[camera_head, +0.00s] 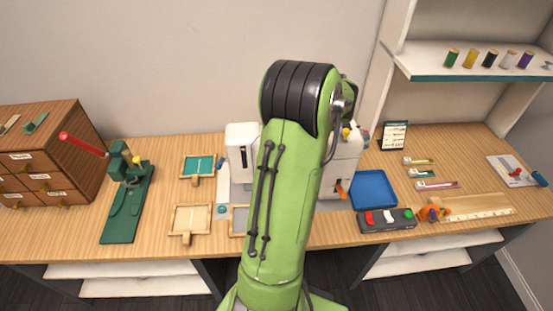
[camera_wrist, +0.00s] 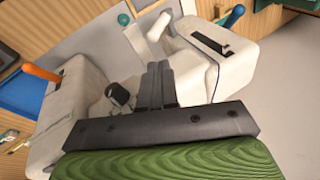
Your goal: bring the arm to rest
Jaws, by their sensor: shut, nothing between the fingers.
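My gripper (camera_wrist: 158,85) shows in the wrist view with its two dark fingers together and nothing between them. It points toward a white sewing machine (camera_wrist: 75,100), whose body shows on both sides of the fingers. I cannot tell how far apart they are. In the head view my green arm rises in the middle and hides the gripper and the centre of the sewing machine (camera_head: 241,150).
The wooden table (camera_head: 75,235) holds a green press (camera_head: 127,205), small wooden frames (camera_head: 188,220), a blue tray (camera_head: 374,190) and a button box (camera_head: 387,220). A drawer cabinet (camera_head: 50,150) stands left. A shelf with thread spools (camera_head: 470,60) hangs at upper right.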

